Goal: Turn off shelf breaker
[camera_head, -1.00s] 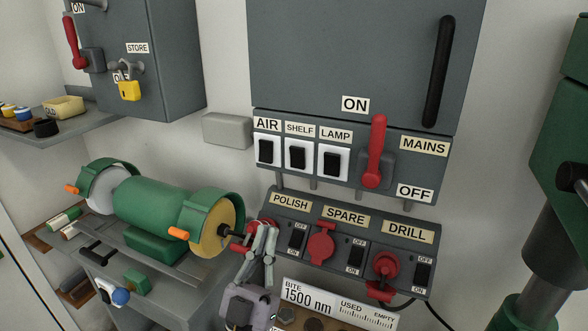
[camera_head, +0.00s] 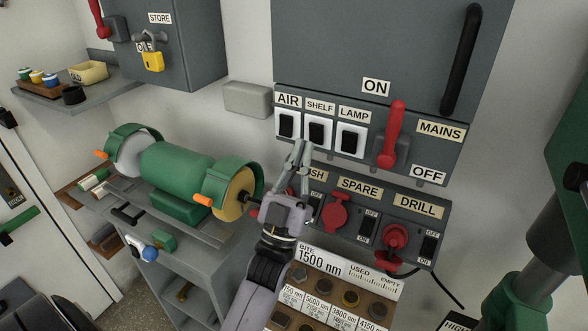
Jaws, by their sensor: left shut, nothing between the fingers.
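The shelf breaker (camera_head: 317,131) is a black rocker in a white frame under the SHELF label, on the grey panel. It sits between the AIR breaker (camera_head: 286,125) and the LAMP breaker (camera_head: 351,139). My left gripper (camera_head: 300,146) is shut and empty, pointing up, with its fingertips just below and left of the shelf breaker in the picture. I cannot tell whether it touches the panel. It hides part of the POLISH label. My right gripper is not in view.
The red mains lever (camera_head: 393,133) stands up towards ON at the right. Below are red sockets, including the drill socket (camera_head: 396,238), and a bit rack (camera_head: 345,270). A green bench grinder (camera_head: 178,175) stands at the left, close to my left arm.

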